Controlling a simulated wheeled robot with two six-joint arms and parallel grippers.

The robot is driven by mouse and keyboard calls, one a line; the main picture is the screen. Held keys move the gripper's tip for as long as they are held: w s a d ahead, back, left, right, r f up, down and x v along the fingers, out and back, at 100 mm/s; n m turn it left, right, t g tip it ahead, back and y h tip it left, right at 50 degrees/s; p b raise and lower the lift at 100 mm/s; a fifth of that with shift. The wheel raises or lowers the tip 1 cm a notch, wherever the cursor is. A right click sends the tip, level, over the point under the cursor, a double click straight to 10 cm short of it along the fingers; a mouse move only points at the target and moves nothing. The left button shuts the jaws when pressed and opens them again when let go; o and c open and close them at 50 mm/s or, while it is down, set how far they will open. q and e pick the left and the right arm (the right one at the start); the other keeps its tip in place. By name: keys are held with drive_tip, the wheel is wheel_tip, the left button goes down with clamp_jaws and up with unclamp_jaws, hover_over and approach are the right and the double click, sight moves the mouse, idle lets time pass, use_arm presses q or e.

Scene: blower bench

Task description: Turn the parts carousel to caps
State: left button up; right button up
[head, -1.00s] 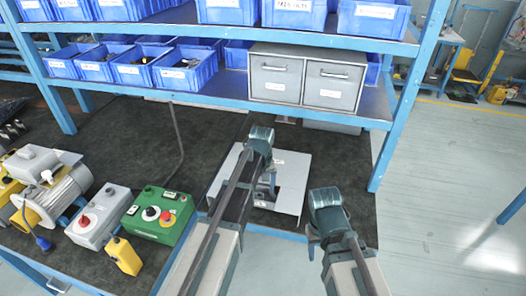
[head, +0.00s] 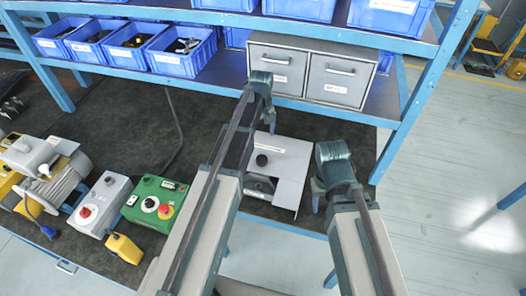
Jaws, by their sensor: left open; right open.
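No parts carousel and no caps label can be made out in the head view. My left gripper (head: 268,118) is open and empty, above the back edge of a light grey plate (head: 289,178) on the bench. My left arm hides the left part of that plate. My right gripper (head: 319,195) is open and empty, at the plate's right edge; its fingers are small and partly hidden by its wrist. A black round knob (head: 262,160) shows on the plate, with a dark part below it.
A grey two-drawer cabinet (head: 340,80) and blue bins (head: 183,53) fill the shelf behind. A green control box (head: 158,203), a grey switch box (head: 98,205) and a yellow pendant (head: 124,248) lie left. A blue post (head: 425,90) stands right, with open floor beyond.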

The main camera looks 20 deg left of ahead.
sight(262, 158)
use_arm(q)
wheel_tip(262, 158, down, 14)
drive_tip(key=b, duration=1.4)
drive_tip(key=shift+s+r, duration=0.1)
drive_tip(key=shift+c, duration=0.2)
clamp_jaws()
